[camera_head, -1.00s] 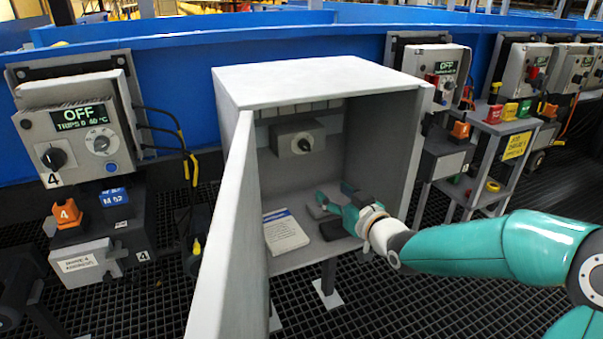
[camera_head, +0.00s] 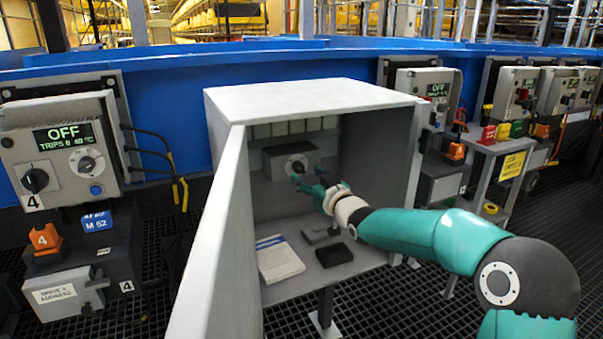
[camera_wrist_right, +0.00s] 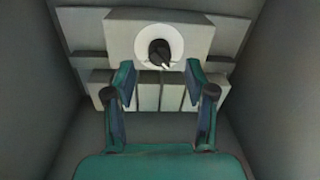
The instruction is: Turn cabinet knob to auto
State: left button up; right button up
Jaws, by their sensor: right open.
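The open grey cabinet (camera_head: 310,97) stands in the middle of the head view, its door swung out to the left. On a grey box (camera_head: 272,160) at its back wall is the dark knob (camera_head: 297,166) on a pale round dial. In the right wrist view the knob (camera_wrist_right: 159,53) sits beyond and between the open fingertips, its pointer toward the lower right. My right gripper (camera_head: 308,182) is inside the cabinet, open and empty, just in front of and slightly below the knob. It shows in the wrist view too (camera_wrist_right: 159,82), apart from the knob. The dial's lettering is unreadable. My left gripper is not in view.
On the cabinet floor lie a white booklet (camera_head: 278,258), a black block (camera_head: 334,255) and a grey piece (camera_head: 320,234). The cabinet door (camera_head: 213,250) and right wall (camera_head: 390,170) flank the space. An OFF control panel (camera_head: 62,150) stands at left.

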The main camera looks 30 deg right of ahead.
aim_at(302, 171)
jog(key=shift+w, duration=2.05)
grip_shut()
